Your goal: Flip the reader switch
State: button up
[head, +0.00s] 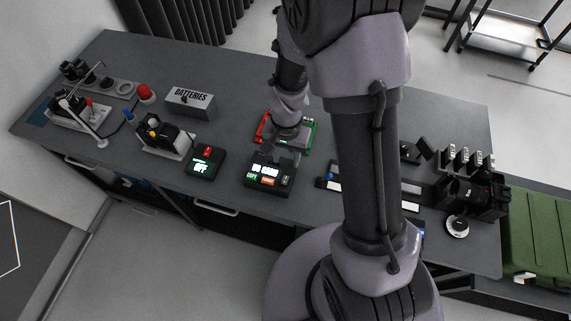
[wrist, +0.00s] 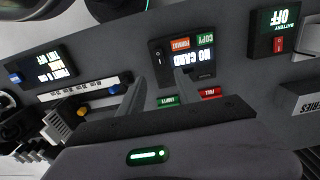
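The reader (head: 268,172) is a dark box on the table with a lit screen, a green COPY button and an orange FORMAT button. In the wrist view the reader (wrist: 194,60) appears upside down and its screen reads NO CARD. Its small black switch (head: 287,180) is at the right of the box; in the wrist view the switch (wrist: 158,55) is at the left. My gripper (wrist: 160,80) is open and empty, with its two fingers apart. The fingertips point at the reader near the switch; I cannot tell whether they touch. In the head view my arm partly hides the gripper.
The battery box (head: 203,162) reads OFF, left of the reader. A BATTERIES box (head: 190,103) stands behind. Red EMPTY/FULL-type labels include a red FULL label (wrist: 210,92) and a green EMPTY label (wrist: 168,101). A camera (head: 470,195) is at the right.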

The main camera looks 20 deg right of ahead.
aim_at(286, 177)
notch_tip(286, 177, down, 10)
jog(key=shift+r+b, duration=0.15)
jog(key=shift+b, duration=0.65)
grip_shut()
